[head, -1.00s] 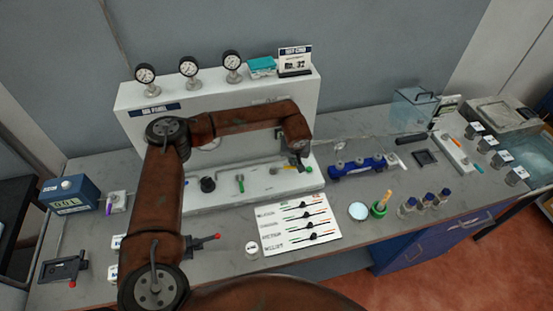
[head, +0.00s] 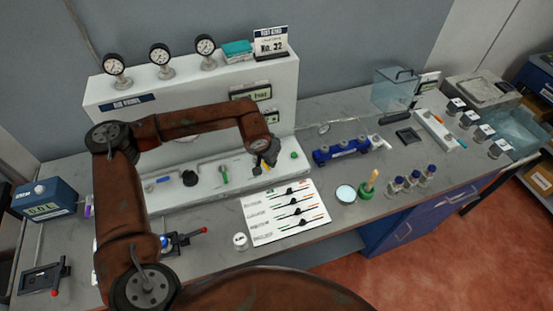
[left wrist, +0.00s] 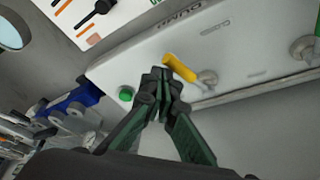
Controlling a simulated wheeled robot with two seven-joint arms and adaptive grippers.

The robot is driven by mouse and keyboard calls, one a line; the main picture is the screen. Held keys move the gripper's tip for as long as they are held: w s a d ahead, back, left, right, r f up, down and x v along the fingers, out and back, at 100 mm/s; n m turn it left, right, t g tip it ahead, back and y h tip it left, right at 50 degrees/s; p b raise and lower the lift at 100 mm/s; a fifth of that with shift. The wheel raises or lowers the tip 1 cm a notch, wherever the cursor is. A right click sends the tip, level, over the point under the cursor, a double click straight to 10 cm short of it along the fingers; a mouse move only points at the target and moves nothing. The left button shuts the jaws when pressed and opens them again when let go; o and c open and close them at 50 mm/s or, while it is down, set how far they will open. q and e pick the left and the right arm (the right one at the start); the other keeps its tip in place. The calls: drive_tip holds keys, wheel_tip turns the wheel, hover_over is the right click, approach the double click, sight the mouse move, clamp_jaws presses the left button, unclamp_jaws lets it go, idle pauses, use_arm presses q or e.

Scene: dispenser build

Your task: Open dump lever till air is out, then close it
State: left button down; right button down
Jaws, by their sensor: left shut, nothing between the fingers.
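The dump lever is a short yellow handle (left wrist: 178,68) on a grey pivot, on the white panel's ledge (left wrist: 240,50). It lies beside the fingertips in the left wrist view, and printed lettering is nearby. In the head view only a bit of yellow (head: 257,169) shows under my gripper. My left gripper (head: 267,157) is over the ledge's right part. Its fingers are shut and empty in the left wrist view (left wrist: 160,80), close to the handle's free end; I cannot tell whether they touch it. Three dial gauges (head: 160,57) stand on the panel. My right gripper is not in view.
A green button (left wrist: 126,93) sits near the fingertips. Left along the ledge are a green lever (head: 223,174), a black knob (head: 190,178) and a blue handle (head: 163,180). A printed sheet (head: 285,212) lies in front; a blue manifold (head: 342,150) stands right.

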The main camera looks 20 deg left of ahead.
use_arm(q)
drive_tip(key=shift+s+a+f, duration=0.1)
drive_tip(key=shift+s+a, duration=0.2)
drive_tip(key=shift+s, duration=0.25)
drive_tip(key=shift+s+a+b, duration=0.15)
drive_tip(key=shift+b, duration=0.15)
drive_tip(key=shift+s+a, duration=0.15)
drive_tip(key=shift+s, duration=0.1)
drive_tip(key=shift+s+a, duration=0.15)
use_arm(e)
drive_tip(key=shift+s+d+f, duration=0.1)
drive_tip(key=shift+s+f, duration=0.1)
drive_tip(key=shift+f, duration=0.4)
use_arm(q)
drive_tip(key=shift+s+a+f, duration=0.1)
drive_tip(key=shift+s+f, duration=0.05)
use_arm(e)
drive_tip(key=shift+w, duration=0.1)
